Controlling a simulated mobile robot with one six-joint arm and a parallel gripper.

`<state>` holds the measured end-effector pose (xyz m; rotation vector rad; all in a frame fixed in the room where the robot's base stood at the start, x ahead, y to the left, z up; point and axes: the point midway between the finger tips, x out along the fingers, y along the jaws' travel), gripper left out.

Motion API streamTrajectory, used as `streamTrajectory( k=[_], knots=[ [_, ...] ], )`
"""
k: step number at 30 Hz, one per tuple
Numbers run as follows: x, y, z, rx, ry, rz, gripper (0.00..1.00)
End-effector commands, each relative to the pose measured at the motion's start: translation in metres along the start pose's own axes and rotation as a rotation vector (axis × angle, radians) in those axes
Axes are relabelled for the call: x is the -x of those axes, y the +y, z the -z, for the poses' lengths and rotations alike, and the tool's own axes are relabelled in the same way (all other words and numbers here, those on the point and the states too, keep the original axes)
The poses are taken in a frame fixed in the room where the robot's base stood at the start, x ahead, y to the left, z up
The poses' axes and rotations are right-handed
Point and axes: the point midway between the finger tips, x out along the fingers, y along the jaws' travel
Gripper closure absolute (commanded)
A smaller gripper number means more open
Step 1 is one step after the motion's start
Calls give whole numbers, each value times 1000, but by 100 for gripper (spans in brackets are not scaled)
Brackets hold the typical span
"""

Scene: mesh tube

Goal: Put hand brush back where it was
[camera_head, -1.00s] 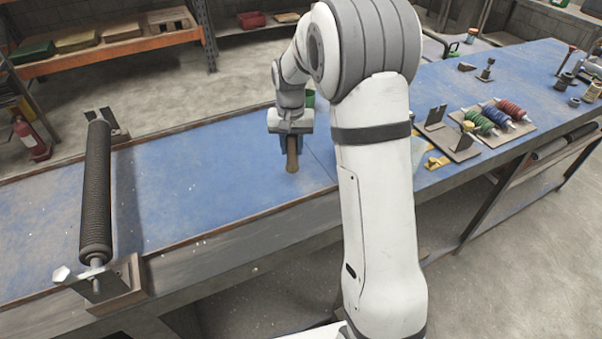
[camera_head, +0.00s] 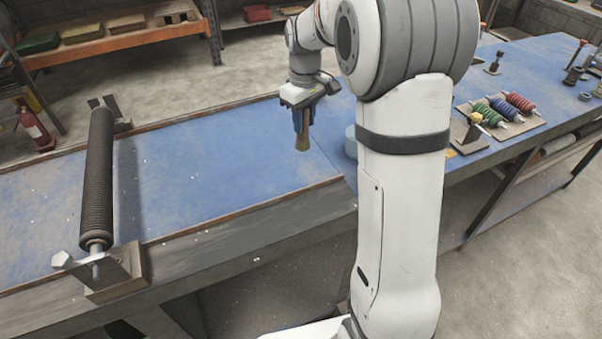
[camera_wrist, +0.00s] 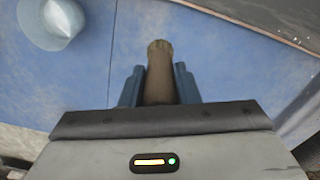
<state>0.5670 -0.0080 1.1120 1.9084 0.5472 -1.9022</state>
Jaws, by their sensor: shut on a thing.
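My gripper (camera_head: 302,118) is shut on the hand brush (camera_head: 303,143), seen as a tan-brown piece sticking out below the blue fingers in the head view. In the wrist view the brush (camera_wrist: 160,75) shows between the two blue fingers of my gripper (camera_wrist: 159,85), pointing away from the camera. The brush hangs over the blue bench top (camera_head: 215,185), near the seam between two bench sections. Whether it touches the bench is hard to tell. Much of the brush is hidden by the fingers.
A mesh roller (camera_head: 98,180) lies in brackets on the left of the bench. A light-blue round object (camera_head: 351,142) stands right of the brush, partly behind my arm. Spools (camera_head: 505,108) sit on a board at the right. The bench between roller and brush is clear.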

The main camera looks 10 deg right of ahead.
Motion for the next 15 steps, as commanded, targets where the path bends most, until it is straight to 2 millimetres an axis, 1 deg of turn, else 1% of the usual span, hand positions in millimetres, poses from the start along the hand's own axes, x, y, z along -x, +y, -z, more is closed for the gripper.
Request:
streamTrajectory(
  k=[2, 9, 15],
  knots=[
    [-5, 0, -1, 28, -2, 1, 94],
    [-46, 0, -2, 35, -3, 2, 94],
    [-67, 0, -2, 33, -2, 2, 94]
  ],
)
